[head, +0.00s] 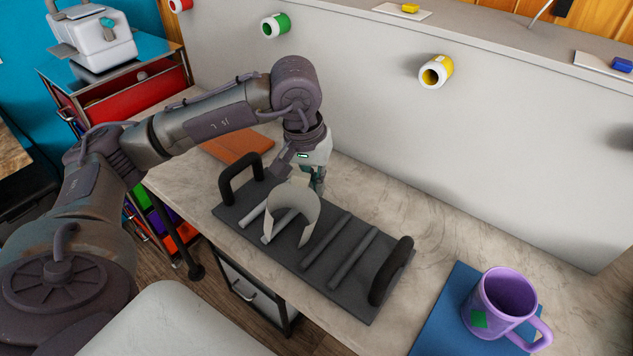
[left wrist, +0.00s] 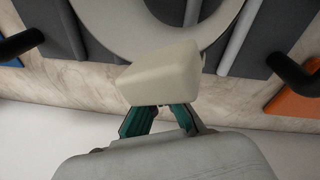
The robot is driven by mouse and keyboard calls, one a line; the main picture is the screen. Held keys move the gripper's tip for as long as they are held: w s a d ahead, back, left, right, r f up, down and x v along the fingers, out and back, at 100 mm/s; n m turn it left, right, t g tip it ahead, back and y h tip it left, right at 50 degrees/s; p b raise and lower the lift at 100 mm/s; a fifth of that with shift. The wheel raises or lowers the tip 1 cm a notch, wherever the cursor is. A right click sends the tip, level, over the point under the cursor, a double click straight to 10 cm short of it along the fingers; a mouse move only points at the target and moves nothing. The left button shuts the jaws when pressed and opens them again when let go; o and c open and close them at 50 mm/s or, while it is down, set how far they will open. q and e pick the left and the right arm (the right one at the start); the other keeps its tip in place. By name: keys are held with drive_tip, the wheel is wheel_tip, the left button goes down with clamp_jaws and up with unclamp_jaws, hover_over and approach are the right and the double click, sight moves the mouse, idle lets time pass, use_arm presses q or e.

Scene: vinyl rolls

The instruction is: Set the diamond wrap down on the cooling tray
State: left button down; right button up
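The diamond wrap is a pale, open C-shaped band (head: 292,198) in the head view. It is over the left half of the cooling tray (head: 362,303), a dark grey board with pale and dark rods and two black handles. My left gripper (head: 317,178) is at the wrap's back side. In the left wrist view my left gripper (left wrist: 160,110) has its teal fingers closed on the wrap's cream block-shaped grip (left wrist: 160,72). The band curves just beyond it, close over the rods. I cannot tell whether the wrap touches the rods. My right gripper is not in view.
A purple mug (head: 500,302) with a green diamond patch stands on a blue mat (head: 437,325) to the right. An orange mat (head: 240,143) lies left of the tray. A grey wall panel (head: 480,130) with coloured rolls rises behind. Marble counter is bare between tray and panel.

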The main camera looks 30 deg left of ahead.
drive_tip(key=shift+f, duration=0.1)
use_arm(q)
drive_tip(key=shift+w+d+f+h+b, duration=0.3)
drive_tip(key=shift+f+h+b, duration=0.15)
drive_tip(key=shift+b, duration=0.25)
drive_tip(key=shift+w+d+f+b, duration=0.15)
drive_tip(key=shift+d+f+b, duration=0.05)
drive_tip(key=shift+b, duration=0.2)
drive_tip(key=shift+w+d+f+m+h+b, duration=0.2)
drive_tip(key=shift+w+d+m+h+b, duration=0.1)
drive_tip(key=shift+d+m+h+b, duration=0.25)
drive_tip(key=shift+w+a+f, duration=0.1)
drive_tip(key=shift+w+f, duration=0.05)
drive_tip(key=shift+w+d+g+h+b, duration=0.1)
drive_tip(key=shift+d+g+h+b, duration=0.15)
drive_tip(key=shift+h+b, duration=0.2)
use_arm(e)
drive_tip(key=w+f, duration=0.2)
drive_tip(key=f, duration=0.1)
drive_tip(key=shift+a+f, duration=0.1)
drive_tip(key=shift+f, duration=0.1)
use_arm(q)
drive_tip(key=shift+r, duration=0.25)
